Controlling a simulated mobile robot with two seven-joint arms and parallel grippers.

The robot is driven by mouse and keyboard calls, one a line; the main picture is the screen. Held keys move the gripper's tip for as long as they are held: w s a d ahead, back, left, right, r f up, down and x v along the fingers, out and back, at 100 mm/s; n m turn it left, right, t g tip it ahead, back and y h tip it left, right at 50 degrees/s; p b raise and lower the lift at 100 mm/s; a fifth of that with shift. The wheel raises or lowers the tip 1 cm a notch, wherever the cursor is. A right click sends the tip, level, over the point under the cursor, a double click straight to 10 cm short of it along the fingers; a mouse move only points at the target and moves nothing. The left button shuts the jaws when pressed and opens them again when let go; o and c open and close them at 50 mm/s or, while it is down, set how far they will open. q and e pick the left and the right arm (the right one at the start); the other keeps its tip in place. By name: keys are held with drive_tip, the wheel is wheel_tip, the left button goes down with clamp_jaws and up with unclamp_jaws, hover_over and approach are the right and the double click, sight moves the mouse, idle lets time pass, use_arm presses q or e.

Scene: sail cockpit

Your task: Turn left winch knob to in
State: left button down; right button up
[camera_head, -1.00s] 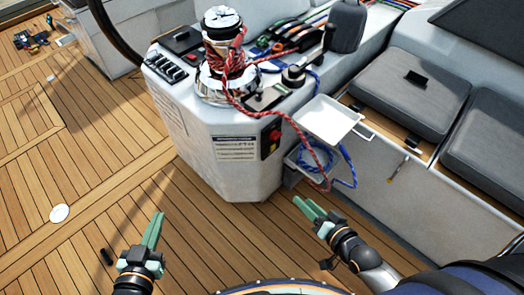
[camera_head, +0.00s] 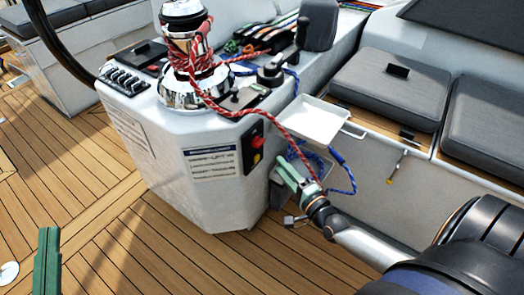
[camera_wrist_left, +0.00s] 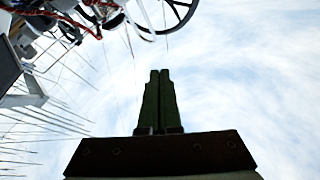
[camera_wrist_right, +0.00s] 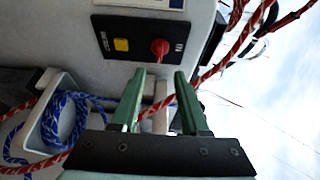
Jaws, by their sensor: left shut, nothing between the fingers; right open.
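A red knob (camera_head: 256,142) sits on a small black panel (camera_head: 246,150) on the front right side of the white winch console, with a yellow control (camera_head: 257,158) below it. In the right wrist view the red knob (camera_wrist_right: 160,47) sticks out from the black panel (camera_wrist_right: 106,36), beside the yellow control (camera_wrist_right: 121,44). My right gripper (camera_head: 284,168) is open and empty, below and right of the panel and apart from the knob. My left gripper (camera_head: 48,232) is shut and empty at the lower left, far from the console; in its wrist view the fingers (camera_wrist_left: 160,75) point at sky.
The winch (camera_head: 190,70) with red rope stands on the console (camera_head: 170,180). Red and blue ropes hang near my right gripper, beside a white tray (camera_head: 318,120) and a lower holder. Grey seat cushions (camera_head: 390,85) lie right. Teak deck (camera_head: 130,255) in front is clear.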

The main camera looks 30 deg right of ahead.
sight(261, 145)
drive_tip(key=w+b, duration=0.1)
drive_tip(key=w, duration=0.7)
drive_tip(key=shift+w+f+b, duration=0.1)
drive_tip(key=shift+w+b, duration=0.15)
drive_tip(key=shift+b, duration=0.15)
use_arm(q)
drive_tip(key=s+d+r+m+t+h, duration=0.1)
drive_tip(key=s+r+m+h, duration=0.4)
drive_tip(key=s+r+h, duration=0.1)
drive_tip(key=shift+r+m+h, duration=0.3)
drive_tip(key=shift+r+h, duration=0.4)
drive_tip(key=shift+r, duration=0.5)
use_arm(e)
drive_tip(key=shift+w, duration=0.65)
use_arm(q)
drive_tip(key=shift+w, duration=0.1)
use_arm(e)
clamp_jaws()
